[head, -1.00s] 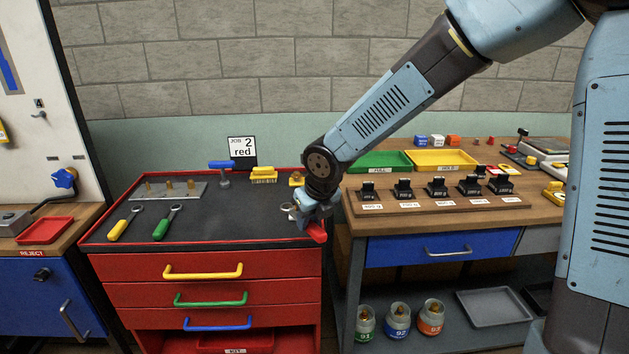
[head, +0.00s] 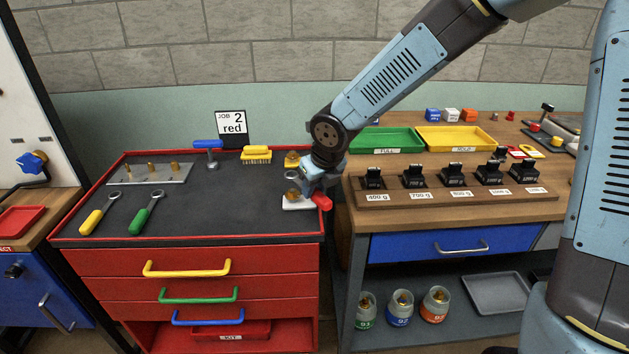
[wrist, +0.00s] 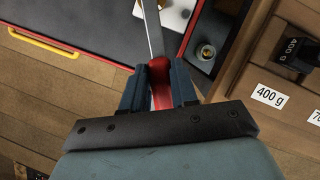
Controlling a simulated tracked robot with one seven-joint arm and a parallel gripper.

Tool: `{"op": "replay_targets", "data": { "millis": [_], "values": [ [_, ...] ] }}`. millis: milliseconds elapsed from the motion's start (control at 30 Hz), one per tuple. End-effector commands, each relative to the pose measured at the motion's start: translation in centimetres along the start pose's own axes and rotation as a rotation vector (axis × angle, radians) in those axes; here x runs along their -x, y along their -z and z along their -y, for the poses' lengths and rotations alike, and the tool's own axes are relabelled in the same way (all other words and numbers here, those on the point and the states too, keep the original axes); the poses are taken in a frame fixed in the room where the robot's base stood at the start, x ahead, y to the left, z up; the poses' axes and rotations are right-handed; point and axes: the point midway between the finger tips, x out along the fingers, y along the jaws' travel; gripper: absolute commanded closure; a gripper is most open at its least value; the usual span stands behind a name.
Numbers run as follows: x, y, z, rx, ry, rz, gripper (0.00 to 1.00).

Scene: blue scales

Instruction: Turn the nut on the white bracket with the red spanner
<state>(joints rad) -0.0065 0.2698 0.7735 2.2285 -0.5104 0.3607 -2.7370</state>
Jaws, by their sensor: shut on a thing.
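My gripper (head: 314,184) is shut on the red handle of the spanner (head: 322,201), at the right edge of the tool cart's top. In the wrist view the red handle (wrist: 160,82) lies between both fingers (wrist: 159,90) and the grey shank (wrist: 152,30) points away, over the cart. The white bracket (head: 295,204) lies on the cart's right side, just left of my gripper. A brass nut (head: 292,193) shows on it, partly covered. The spanner's head is out of the wrist frame, so I cannot tell whether it sits around the nut. The bracket's edge (wrist: 178,18) shows beside the shank.
Yellow (head: 98,213) and green (head: 146,213) spanners lie at the cart's left. The bench with the weight rack (head: 455,201) stands close at right. The cart top's middle is clear.

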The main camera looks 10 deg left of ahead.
Motion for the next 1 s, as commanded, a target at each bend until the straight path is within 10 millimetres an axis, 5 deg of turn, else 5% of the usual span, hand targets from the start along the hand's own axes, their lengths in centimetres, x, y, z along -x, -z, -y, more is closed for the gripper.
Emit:
{"op": "replay_targets", "data": {
  "millis": [500,1000],
  "values": [
    [-3.3,1.4,-0.1,0.001,-0.002,-0.001,1.0],
    [-3.6,1.5,0.0,-0.001,-0.001,-0.001,1.0]
  ]
}}
